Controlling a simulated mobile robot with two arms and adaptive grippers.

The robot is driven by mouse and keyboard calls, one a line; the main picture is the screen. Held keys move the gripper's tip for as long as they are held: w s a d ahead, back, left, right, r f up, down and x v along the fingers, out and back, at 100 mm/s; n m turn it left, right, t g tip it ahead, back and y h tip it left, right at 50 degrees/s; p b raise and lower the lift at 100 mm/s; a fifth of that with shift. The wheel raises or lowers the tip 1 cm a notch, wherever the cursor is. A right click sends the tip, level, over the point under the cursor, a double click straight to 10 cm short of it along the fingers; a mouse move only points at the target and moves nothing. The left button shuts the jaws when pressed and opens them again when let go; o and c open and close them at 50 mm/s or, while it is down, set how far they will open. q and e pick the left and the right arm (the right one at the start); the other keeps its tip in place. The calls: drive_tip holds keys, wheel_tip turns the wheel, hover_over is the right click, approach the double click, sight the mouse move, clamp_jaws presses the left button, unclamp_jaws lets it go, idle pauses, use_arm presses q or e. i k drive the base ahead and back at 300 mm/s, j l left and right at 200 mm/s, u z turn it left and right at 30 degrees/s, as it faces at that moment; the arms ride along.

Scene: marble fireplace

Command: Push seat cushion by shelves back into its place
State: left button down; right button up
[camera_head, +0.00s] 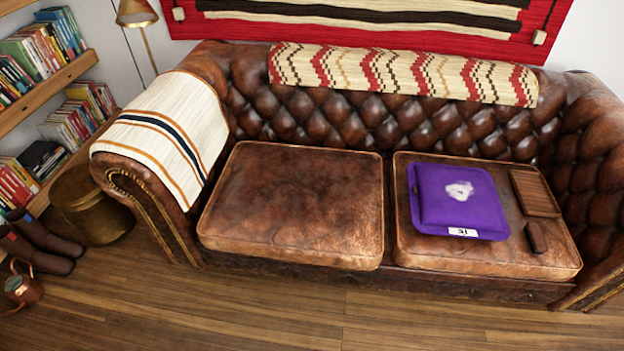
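A brown leather sofa (343,112) with a tufted back stands across the head view. Its left seat cushion (291,203), on the side by the shelves, sits forward and slightly askew, its front right corner over the sofa's front edge. A dark gap shows between it and the right seat cushion (480,258). The wooden shelves (48,92) with books stand at the far left. Neither of my grippers is in view.
A purple folded item (452,198), a brown ribbed box (535,193) and a small dark object (536,236) lie on the right cushion. A striped throw (175,125) covers the left arm. The front floor (300,315) is clear.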

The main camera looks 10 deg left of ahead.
sight(318, 205)
drive_tip(key=i+l, duration=0.2)
drive_tip(key=l, duration=0.2)
drive_tip(key=i+l, duration=0.2)
drive_tip(key=l, duration=0.15)
drive_tip(key=i+l, duration=0.2)
drive_tip(key=l, duration=0.2)
